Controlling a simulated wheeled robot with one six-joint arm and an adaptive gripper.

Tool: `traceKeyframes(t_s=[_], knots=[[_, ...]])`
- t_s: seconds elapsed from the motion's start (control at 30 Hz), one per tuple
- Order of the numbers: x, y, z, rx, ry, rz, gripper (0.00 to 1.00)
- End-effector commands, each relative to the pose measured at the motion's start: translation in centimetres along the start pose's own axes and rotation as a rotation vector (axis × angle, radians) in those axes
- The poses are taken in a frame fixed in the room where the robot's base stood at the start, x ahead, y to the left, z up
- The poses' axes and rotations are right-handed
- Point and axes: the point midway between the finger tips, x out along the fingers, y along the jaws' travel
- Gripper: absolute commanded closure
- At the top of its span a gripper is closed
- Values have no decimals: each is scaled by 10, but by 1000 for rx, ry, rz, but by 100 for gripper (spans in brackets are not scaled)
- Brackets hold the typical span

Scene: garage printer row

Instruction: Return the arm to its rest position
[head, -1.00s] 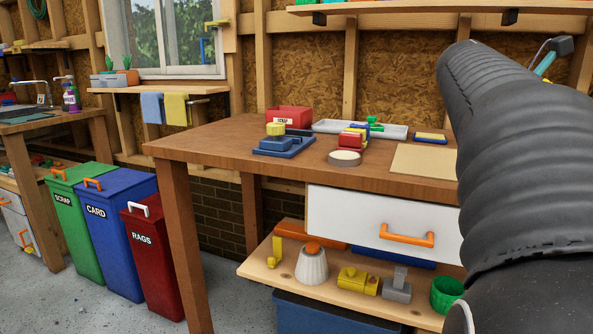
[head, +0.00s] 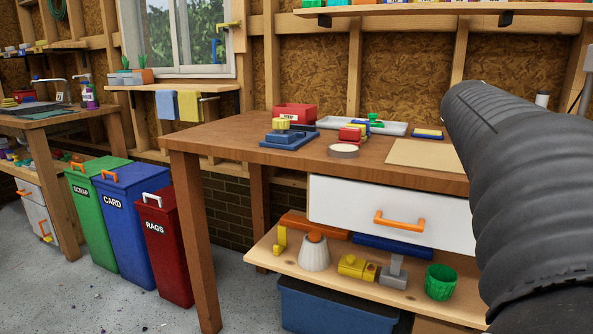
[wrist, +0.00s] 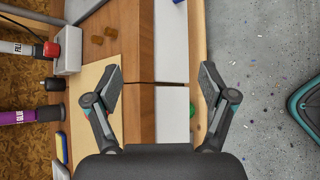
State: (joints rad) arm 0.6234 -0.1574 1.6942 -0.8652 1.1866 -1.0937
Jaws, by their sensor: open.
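My arm, a black ribbed sleeve, fills the right of the head view; my gripper is outside that view. In the wrist view my gripper (wrist: 162,90) is open with nothing between its two fingers. It hangs over the front edge of the wooden workbench (wrist: 133,45), with the bench's white drawer front (wrist: 171,45) seen beyond the fingers. The workbench (head: 225,143) also stands in the middle of the head view.
Green (head: 92,235), blue (head: 133,240) and red (head: 163,255) bins stand left. Grey floor (wrist: 255,60) is open beside the bench.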

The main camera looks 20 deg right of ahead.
Motion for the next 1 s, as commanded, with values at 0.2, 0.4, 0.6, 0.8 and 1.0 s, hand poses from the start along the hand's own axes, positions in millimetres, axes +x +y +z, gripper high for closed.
traceKeyframes(t_s=[0.2, 0.4, 0.6, 0.8, 1.0], knots=[[-12, -75, -85, 434, 260, -134, 17], [-56, -168, -164, 796, 480, -375, 17], [-112, -275, -215, 975, 635, -652, 17], [-149, -348, -225, 870, 764, -742, 17], [-167, -354, -222, 819, 834, -723, 17]])
